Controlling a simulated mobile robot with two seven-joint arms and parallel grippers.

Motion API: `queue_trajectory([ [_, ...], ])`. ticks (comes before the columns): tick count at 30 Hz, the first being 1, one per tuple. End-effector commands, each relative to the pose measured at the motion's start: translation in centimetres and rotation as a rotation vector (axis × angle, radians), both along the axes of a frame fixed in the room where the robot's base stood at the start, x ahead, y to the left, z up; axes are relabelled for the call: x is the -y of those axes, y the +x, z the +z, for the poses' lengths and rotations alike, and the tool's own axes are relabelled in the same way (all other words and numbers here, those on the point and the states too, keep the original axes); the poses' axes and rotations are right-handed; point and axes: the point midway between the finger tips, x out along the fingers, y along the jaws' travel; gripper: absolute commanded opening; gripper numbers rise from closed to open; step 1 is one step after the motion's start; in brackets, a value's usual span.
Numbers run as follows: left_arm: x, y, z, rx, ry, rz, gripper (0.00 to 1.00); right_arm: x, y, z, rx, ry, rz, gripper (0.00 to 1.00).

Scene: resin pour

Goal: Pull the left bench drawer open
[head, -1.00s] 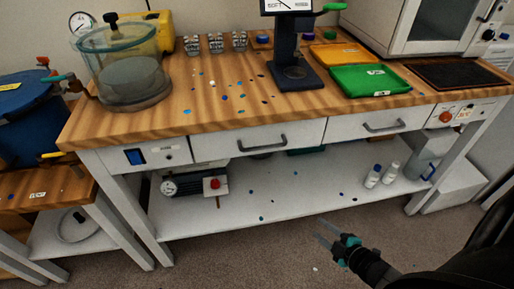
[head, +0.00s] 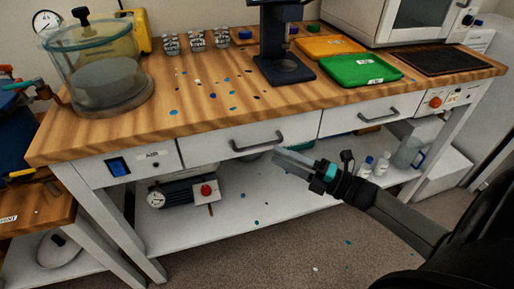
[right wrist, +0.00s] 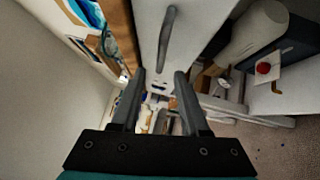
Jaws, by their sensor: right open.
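The left bench drawer (head: 215,146) is a white front under the wooden top, flush with the bench and shut. My left gripper is not in view.
The right drawer (head: 350,116) is shut beside it. A pump with a red knob (head: 206,190) and white bottles (head: 381,165) stand on the lower shelf. A glass chamber (head: 100,85), a green tray (head: 360,80) and scattered blue spots are on the top.

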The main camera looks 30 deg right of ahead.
Motion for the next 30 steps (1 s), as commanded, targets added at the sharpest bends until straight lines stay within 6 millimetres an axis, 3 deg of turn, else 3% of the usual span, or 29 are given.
queue_trajectory([
  [3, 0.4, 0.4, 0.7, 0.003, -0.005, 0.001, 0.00, -1.4, 2.3, 0.3, 0.004, 0.000, 0.001, 0.45],
  [9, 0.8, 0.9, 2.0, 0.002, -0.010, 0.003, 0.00, -3.0, 4.8, 0.7, 0.001, 0.001, 0.000, 0.45],
  [15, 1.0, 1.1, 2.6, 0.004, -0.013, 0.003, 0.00, -3.7, 6.0, 0.9, -0.001, 0.001, -0.001, 0.45],
  [24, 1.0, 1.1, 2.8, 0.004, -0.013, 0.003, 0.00, -3.8, 6.1, 0.9, -0.002, 0.001, -0.001, 0.45],
  [30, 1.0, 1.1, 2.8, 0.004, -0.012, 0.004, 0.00, -3.8, 6.1, 0.9, -0.002, 0.001, -0.001, 0.24],
])
